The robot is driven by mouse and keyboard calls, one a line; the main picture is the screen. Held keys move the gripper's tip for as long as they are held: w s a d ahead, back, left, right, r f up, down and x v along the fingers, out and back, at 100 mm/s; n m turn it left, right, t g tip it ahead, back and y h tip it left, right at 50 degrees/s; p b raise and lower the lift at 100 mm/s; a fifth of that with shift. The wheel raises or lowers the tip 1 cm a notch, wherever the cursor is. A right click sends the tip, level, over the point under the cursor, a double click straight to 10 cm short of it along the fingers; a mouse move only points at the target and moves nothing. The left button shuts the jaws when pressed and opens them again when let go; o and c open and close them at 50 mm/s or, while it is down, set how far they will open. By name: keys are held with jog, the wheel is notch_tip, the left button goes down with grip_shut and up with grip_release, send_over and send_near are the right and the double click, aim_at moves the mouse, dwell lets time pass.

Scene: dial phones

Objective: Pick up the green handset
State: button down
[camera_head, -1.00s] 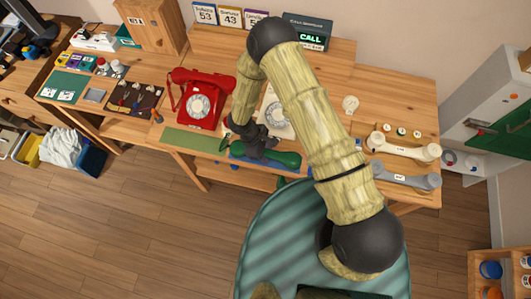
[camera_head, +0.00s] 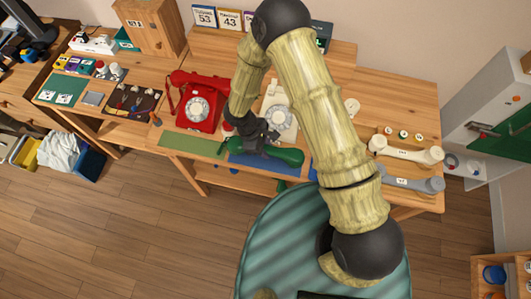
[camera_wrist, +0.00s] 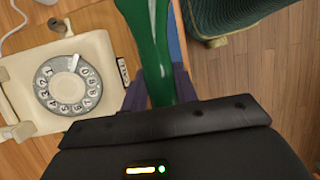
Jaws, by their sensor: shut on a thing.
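The green handset (camera_head: 286,155) shows in the head view over the blue mat (camera_head: 262,166) at the front edge of the desk. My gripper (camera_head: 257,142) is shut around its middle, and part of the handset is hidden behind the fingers. The handset appears slightly above the mat. In the wrist view the green handset (camera_wrist: 151,32) runs from the top edge down between the dark fingers of my gripper (camera_wrist: 160,90). Its lower end is hidden behind the gripper body.
A cream rotary phone (camera_wrist: 108,62) stands close behind my gripper. A red phone (camera_head: 201,103) is to the left, behind a green mat (camera_head: 190,143). Cream (camera_head: 407,152) and grey (camera_head: 412,183) handsets lie at right. A striped teal chair seat (camera_head: 275,225) stands in front.

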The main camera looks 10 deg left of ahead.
aim_at(270, 149)
jog(key=shift+r+b, duration=0.35)
jog(key=shift+r, duration=1.75)
